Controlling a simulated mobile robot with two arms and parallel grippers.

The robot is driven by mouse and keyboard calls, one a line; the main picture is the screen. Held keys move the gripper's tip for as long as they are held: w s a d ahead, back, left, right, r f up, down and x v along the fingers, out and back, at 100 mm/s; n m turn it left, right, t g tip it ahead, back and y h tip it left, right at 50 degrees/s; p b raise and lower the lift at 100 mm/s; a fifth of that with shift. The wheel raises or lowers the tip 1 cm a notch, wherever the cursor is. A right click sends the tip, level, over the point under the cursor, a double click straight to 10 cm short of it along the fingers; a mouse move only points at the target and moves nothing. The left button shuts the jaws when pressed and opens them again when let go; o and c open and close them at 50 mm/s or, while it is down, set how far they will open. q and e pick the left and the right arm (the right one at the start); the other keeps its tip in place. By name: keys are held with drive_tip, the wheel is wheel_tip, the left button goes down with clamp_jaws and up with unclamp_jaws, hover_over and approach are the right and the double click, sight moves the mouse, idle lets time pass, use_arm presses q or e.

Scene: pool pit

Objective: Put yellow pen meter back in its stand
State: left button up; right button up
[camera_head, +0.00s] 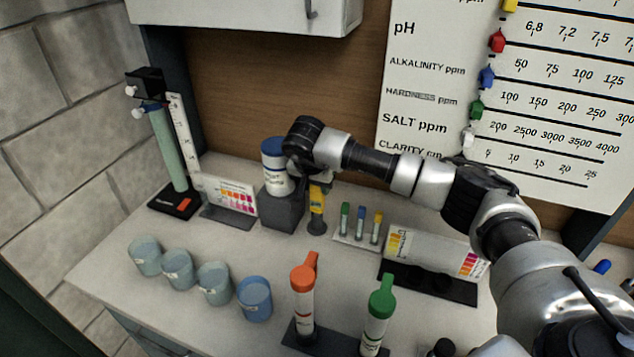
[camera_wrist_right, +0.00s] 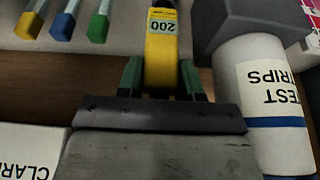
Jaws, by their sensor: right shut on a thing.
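The yellow pen meter (camera_head: 317,197) is upright, close to the right side of a grey block (camera_head: 283,211). My right gripper (camera_head: 319,178) is shut on its upper part. In the right wrist view, the pen meter (camera_wrist_right: 161,60) sits between the two green fingers of my right gripper (camera_wrist_right: 161,80), its small display reading 200. My left gripper is not in view.
A blue-capped test strips bottle (camera_head: 276,172) stands at the grey block, close beside the gripper. A rack of small capped vials (camera_head: 358,238) is to the right. Blue cups (camera_head: 254,297) and orange and green capped tubes (camera_head: 303,297) stand in front. Counter between them is clear.

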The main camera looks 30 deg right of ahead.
drive_tip(key=shift+f+b, duration=0.35)
drive_tip(key=shift+f, duration=0.1)
idle(0.3)
drive_tip(key=o, duration=1)
drive_tip(key=shift+o, duration=0.2)
drive_tip(key=shift+r+p, duration=2.05)
drive_tip(key=shift+r, duration=1.45)
